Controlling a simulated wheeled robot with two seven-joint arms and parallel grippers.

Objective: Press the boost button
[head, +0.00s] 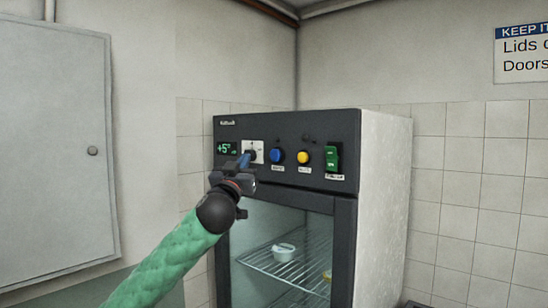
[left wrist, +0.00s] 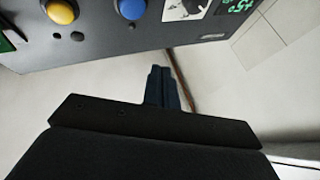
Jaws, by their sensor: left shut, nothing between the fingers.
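A dark control panel (head: 290,128) tops a glass-door cooler. It carries a green display (head: 227,148), a white plate with a dark knob (head: 259,146), a blue button (head: 277,156), a yellow button (head: 303,157) and a green rocker switch (head: 332,158). The small labels are too blurred to read, so I cannot tell which is boost. My left gripper (head: 246,159) is shut and empty, its tips overlapping the white plate. In the left wrist view, the closed fingers (left wrist: 160,68) show just short of the panel's edge, near the blue button (left wrist: 132,8). My right gripper is out of view.
The cooler's glass door (head: 280,220) shows wire shelves with a white jar (head: 283,252) inside. A grey wall cabinet (head: 55,150) is at the left. A sign (head: 522,50) hangs on the tiled wall at the right.

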